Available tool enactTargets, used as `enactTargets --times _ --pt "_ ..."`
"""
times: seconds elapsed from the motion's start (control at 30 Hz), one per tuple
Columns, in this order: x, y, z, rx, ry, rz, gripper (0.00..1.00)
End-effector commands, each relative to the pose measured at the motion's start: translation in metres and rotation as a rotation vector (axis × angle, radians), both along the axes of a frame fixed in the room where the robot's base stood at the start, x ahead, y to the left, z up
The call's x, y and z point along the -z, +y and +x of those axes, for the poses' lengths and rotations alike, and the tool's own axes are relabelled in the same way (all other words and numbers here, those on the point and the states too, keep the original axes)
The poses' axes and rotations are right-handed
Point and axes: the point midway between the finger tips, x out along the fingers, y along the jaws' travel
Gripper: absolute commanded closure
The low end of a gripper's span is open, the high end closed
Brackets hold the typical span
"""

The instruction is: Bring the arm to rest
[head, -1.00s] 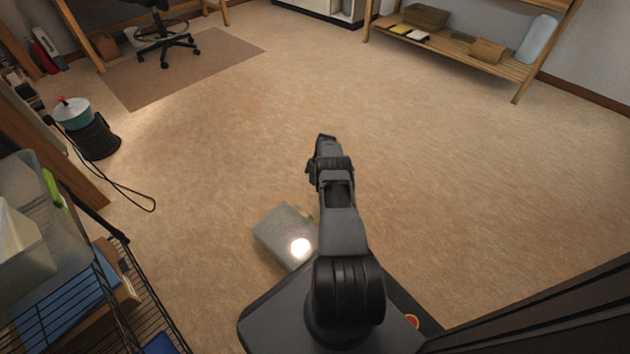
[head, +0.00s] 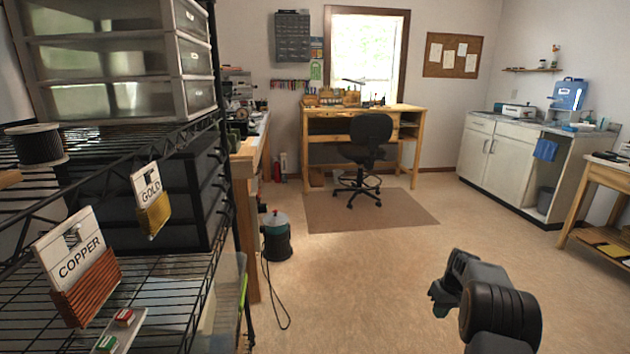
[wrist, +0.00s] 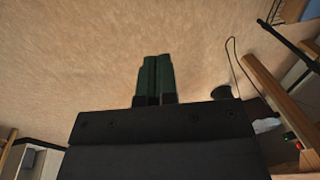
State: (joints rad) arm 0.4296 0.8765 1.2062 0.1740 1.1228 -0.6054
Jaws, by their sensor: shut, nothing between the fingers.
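My gripper shows in the wrist view (wrist: 155,75) with its two dark green fingers side by side, touching and with nothing between them. In the head view my arm rises at the lower right, and the gripper end (head: 445,290) is small and dark over bare floor. The arm touches nothing that I can see. The lower arm links and my base are out of the head view.
A black wire shelf (head: 150,290) stands close at the left, with a copper tag (head: 80,265) and a gold tag (head: 150,200). A black canister (head: 277,240) with a cable stands beyond it. A chair (head: 368,140) is at a workbench (head: 420,112). The middle floor is clear.

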Motion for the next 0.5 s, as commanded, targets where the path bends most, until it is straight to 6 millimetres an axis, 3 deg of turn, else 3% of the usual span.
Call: enactTargets --times 0.03,0.2,0.4,0.5 --pt "-0.06 0.018 -0.005 0.0 -0.015 -0.018 1.0" --pt "-0.182 0.073 -0.038 0.021 -0.059 -0.068 1.0" --pt "-0.307 0.136 -0.106 0.047 -0.127 -0.115 1.0" --pt "-0.353 0.161 -0.146 0.062 -0.165 -0.131 1.0"
